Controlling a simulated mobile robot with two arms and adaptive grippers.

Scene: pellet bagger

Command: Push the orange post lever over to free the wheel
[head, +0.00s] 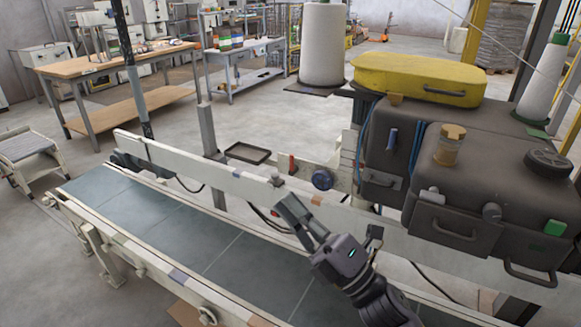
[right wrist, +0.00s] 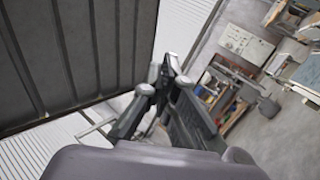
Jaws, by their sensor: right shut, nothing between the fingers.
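A small orange-tan patch (head: 316,200) shows on the rail below the wheel. My right gripper (head: 278,186) is over the conveyor's far rail, left of and nearer than the wheel, with its fingers shut and empty. It appears apart from the lever, though depth is hard to judge. In the right wrist view the shut fingers (right wrist: 162,78) show, but neither lever nor wheel can be made out. My left gripper is not in view.
The conveyor belt (head: 175,225) runs below my right arm, with a pale far rail (head: 180,162). A dark machine (head: 440,170) with a yellow cover (head: 418,78) stands to the right. A black tray (head: 248,153) lies behind the rail. Open floor lies beyond.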

